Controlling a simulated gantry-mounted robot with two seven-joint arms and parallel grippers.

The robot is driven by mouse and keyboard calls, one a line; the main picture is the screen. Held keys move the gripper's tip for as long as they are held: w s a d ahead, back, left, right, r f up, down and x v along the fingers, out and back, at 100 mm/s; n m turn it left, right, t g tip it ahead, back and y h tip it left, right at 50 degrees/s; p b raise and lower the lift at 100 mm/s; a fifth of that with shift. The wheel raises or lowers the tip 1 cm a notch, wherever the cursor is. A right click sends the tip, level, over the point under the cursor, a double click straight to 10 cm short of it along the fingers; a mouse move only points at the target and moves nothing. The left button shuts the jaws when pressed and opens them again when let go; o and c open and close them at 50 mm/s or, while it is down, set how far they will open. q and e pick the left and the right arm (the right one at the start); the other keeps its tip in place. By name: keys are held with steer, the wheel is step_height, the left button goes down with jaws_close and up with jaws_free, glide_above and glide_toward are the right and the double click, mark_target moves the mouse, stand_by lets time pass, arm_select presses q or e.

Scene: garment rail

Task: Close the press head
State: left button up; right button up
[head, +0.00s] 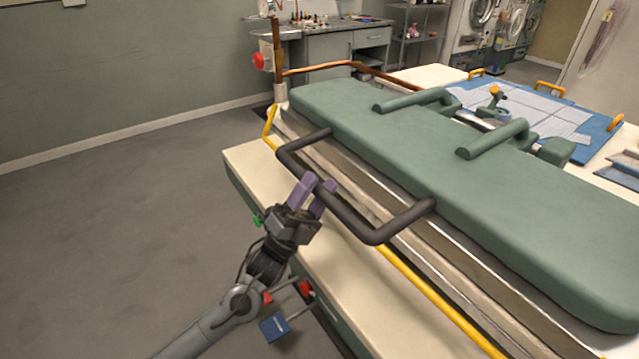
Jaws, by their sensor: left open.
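The press head (400,150) is a long green padded slab with green hinge arms on its top. It lies roughly level, low and close above the pale press bed (262,175). A black U-shaped handle (408,220) sticks out from its near side. My left gripper (319,181) is open, with its purple fingers at the long bar of the handle, left of its middle. The fingers overlap the bar in the picture; I cannot tell whether they touch it. My right gripper is not in view.
A yellow rail (425,290) runs along the near side of the press below the handle. A copper pipe and a red knob (258,60) stand at its far left end. A blue board with papers (545,108) lies behind. Grey floor at left is clear.

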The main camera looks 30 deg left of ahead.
arm_select(q)
steer(key=p+v, duration=0.1)
steer(key=v, duration=0.9)
stand_by(0.5)
steer(key=shift+r, duration=0.1)
